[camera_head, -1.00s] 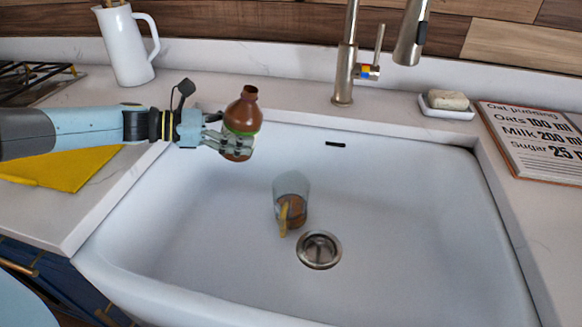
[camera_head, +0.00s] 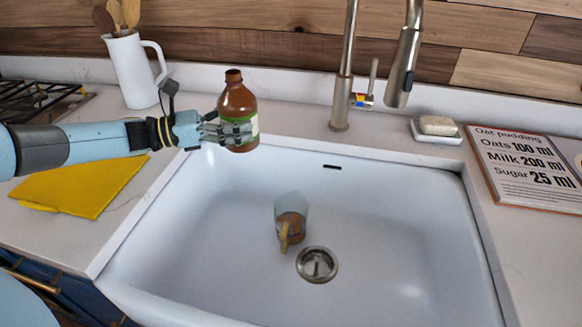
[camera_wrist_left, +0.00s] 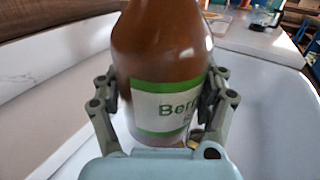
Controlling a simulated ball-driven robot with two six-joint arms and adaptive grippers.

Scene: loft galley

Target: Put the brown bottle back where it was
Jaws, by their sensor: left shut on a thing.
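The brown bottle (camera_head: 237,100) has a green and white label and stands nearly upright in my left gripper (camera_head: 236,132). The gripper is shut on its lower body. In the head view they are at the sink's back left corner, beside the rear counter edge. The bottle (camera_wrist_left: 160,50) fills the middle of the left wrist view, with a finger on each side and its neck out of frame. I cannot tell whether its base touches anything. My right gripper is not in view.
The white sink (camera_head: 380,215) holds a clear cup (camera_head: 291,215) with brown contents near the drain (camera_head: 317,264). A white pitcher (camera_head: 130,72) with wooden utensils, a yellow cloth (camera_head: 80,187), the faucet (camera_head: 344,75), a soap dish (camera_head: 436,133) and a recipe board (camera_head: 530,165) surround it.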

